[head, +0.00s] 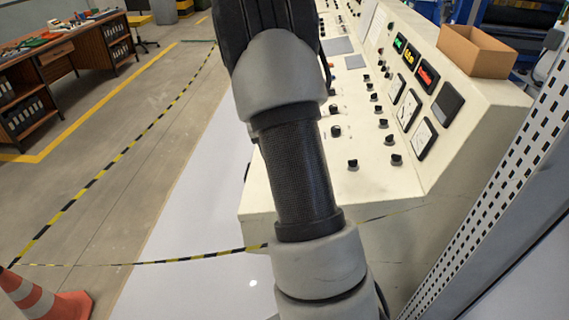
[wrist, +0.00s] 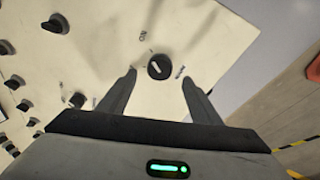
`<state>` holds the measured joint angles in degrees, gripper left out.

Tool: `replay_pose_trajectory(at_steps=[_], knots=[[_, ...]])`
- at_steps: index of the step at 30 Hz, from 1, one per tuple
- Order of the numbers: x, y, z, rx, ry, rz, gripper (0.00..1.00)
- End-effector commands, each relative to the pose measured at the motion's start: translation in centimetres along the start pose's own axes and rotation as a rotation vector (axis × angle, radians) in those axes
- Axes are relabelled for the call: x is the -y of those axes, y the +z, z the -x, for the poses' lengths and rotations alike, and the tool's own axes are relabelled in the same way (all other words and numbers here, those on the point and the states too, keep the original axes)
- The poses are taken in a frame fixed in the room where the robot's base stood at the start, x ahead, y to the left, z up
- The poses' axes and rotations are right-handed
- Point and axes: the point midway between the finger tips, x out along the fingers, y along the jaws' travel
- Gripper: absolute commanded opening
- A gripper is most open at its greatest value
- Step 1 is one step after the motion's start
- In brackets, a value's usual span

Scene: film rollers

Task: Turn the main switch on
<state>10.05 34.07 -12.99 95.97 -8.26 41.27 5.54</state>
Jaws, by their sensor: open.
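In the wrist view, a round black rotary switch (wrist: 159,67) with a pale pointer mark sits on the cream panel. Small lettering that looks like "ON" stands above it, and more lettering too small to read surely is to its right. My gripper (wrist: 159,74) is open, with one finger on each side of the switch in the picture. I cannot tell whether the fingers touch the panel or how far above it they are. In the head view my arm hides the gripper and the switch.
The control console (head: 290,185) carries several other black knobs (wrist: 54,23), gauges and lit displays (head: 411,58). A cardboard box (head: 474,50) sits on its top. A perforated metal post (head: 500,180) stands at the right. A traffic cone (head: 45,300) and striped tape are on the left floor.

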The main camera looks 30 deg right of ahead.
Motion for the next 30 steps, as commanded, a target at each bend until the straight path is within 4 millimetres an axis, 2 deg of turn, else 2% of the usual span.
replay_pose_trajectory(at_steps=[1, 6, 12, 18, 30], knots=[[0.0, -0.1, 1.6, -0.004, -0.001, 0.0, 0.58], [0.0, -0.1, 5.8, -0.005, 0.0, 0.0, 0.58], [-0.1, 0.0, 9.5, -0.002, 0.0, 0.0, 0.58], [0.0, 0.0, 11.3, -0.001, 0.0, 0.0, 0.58], [0.0, 0.0, 11.4, 0.0, 0.0, -0.001, 0.58]])
